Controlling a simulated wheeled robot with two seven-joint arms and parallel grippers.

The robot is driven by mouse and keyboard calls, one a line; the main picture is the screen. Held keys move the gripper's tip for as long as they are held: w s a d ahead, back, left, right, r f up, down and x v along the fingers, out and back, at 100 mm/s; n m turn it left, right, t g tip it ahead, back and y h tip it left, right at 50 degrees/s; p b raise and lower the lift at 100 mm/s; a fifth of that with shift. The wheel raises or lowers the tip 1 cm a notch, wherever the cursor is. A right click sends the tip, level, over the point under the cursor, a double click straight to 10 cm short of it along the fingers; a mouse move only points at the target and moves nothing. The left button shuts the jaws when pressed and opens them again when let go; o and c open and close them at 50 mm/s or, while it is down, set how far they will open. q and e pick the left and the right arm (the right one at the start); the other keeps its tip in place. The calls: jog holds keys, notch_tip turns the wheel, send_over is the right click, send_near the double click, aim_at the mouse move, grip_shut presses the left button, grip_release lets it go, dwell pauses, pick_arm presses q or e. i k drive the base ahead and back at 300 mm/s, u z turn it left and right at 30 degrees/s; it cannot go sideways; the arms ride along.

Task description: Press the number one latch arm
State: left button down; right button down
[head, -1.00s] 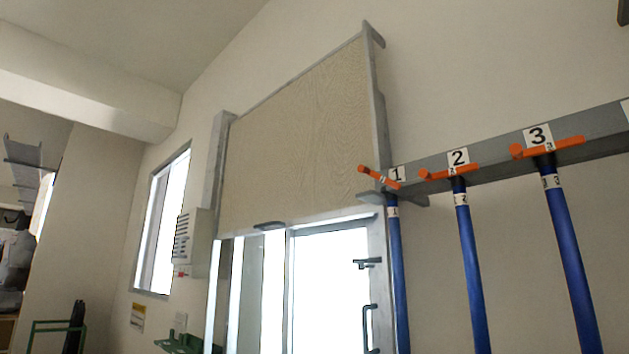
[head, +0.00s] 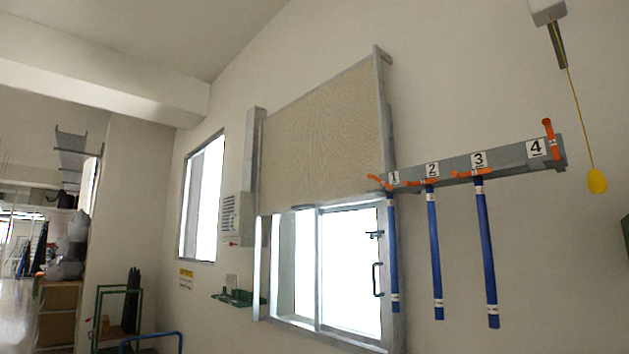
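The number one latch arm (head: 378,181) is a small orange lever at the left end of a grey wall rail (head: 510,156), beside the white "1" label (head: 394,178). It tilts down to the right. A blue rod (head: 393,250) hangs upright below it. Orange latch arms two (head: 424,183) and three (head: 473,173) lie roughly level above their own blue rods. The number four latch arm (head: 549,138) stands nearly upright, with no rod below it. Neither of my grippers is in view.
A sliding glass door or window (head: 350,260) with a beige shutter (head: 325,135) is left of the rods. A yellow pull handle (head: 597,181) hangs on a cord at the right. A green shelf bracket (head: 235,298) and green frame (head: 97,315) are lower left.

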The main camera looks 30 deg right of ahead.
aim_at(370, 176)
jog(key=u, duration=0.4)
jog(key=i, duration=1.2)
jog(key=z, duration=0.75)
jog(key=i, duration=0.85)
jog(key=z, duration=0.95)
